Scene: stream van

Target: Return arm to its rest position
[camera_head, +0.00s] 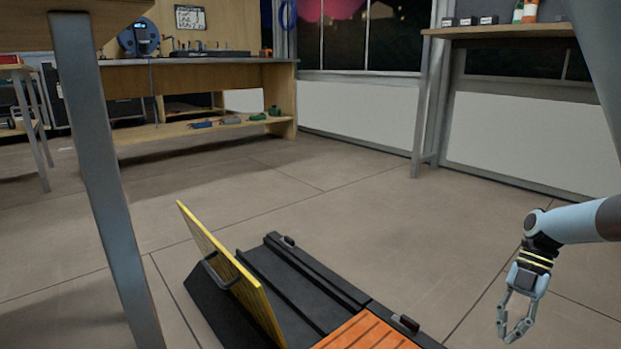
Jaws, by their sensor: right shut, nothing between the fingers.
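My right gripper (513,333) hangs at the lower right, fingers pointing down over bare floor. Its fingertips are close together, and nothing shows between them. My right arm (580,221) comes in from the right edge, light blue with a dark cuff. The gripper is apart from the black base below and to its left. My left gripper is not in this view.
A black base (300,285) with a yellow panel (235,275) and an orange slatted part (370,333) is at the bottom middle. A workbench (200,72) stands at the back left, a shelf table (495,31) at the right. The tiled floor (360,210) between is clear.

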